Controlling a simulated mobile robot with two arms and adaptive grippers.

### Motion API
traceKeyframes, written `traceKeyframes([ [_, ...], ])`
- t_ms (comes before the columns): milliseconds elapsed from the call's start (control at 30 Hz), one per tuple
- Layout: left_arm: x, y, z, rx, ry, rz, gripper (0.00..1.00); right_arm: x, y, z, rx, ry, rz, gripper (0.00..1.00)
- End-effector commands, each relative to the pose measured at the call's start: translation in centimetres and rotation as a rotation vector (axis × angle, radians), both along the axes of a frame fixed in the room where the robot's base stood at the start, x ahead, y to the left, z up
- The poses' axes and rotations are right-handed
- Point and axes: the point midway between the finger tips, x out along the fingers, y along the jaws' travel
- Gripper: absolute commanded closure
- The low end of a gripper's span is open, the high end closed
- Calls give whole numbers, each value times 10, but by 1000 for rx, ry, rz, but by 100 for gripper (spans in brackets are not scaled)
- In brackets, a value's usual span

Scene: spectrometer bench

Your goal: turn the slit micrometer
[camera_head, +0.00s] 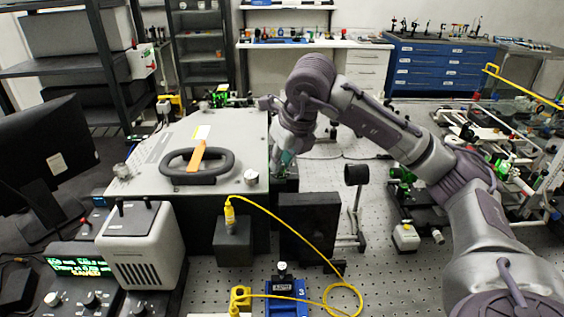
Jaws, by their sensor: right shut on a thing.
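The spectrometer (150,172) is a large pale box on the optical bench, with a black oval handle (197,167) and an orange-and-white tag on its lid. My right arm reaches in from the right, and its gripper (284,163) points down at the right side of the box. The right gripper is shut on a small part there, which I take to be the slit micrometer; the fingers and wrist hide nearly all of it. A small silvery knob (251,177) stands on the lid's near right corner, apart from the fingers. My left gripper is not in view.
A black upright panel (309,228) and a round black optic on a post (356,175) stand close to the gripper. A yellow fibre (285,228) loops across the bench. A grey lamp housing (140,245) and monitor (45,150) are at left. Bare perforated bench lies at lower right.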

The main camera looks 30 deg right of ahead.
Motion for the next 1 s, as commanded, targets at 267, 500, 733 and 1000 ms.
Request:
traceKeyframes([
  [267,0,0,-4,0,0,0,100,0,1,1,1,-3,-148,100],
  [500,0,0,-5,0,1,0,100,1,1,1,1,-3,-206,100],
  [733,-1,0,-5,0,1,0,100,0,1,1,1,-2,-217,100],
  [1000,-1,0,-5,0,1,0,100,0,1,1,1,-2,-216,74],
])
